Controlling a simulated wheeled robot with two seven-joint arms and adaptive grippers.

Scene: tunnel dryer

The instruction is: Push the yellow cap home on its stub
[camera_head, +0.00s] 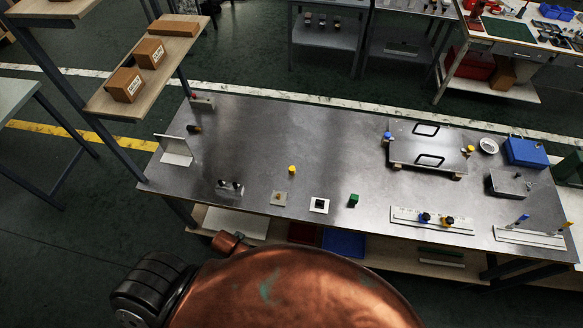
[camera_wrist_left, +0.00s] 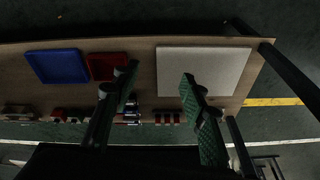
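Several yellow pieces show in the head view, and I cannot tell which one is the cap. One yellow piece (camera_head: 292,170) stands alone mid-table. Another yellow piece (camera_head: 470,148) is at the right end of a plate with two black handles (camera_head: 402,151). A yellow-topped piece (camera_head: 448,221) sits beside a blue one on a pale strip (camera_head: 408,214). A yellow-tipped pin (camera_head: 567,225) is at the far right. No stub is clearly seen. My left gripper (camera_wrist_left: 157,82) is open and empty in the left wrist view, away from these pieces. My right gripper is out of view.
The steel table (camera_head: 330,135) has clear room at its middle and back. A blue box (camera_head: 525,151) and white bowl (camera_head: 488,146) stand at right. A wooden shelf rack (camera_head: 110,90) rises at left. The under-shelf holds a blue tray (camera_wrist_left: 57,66) and white board (camera_wrist_left: 215,60).

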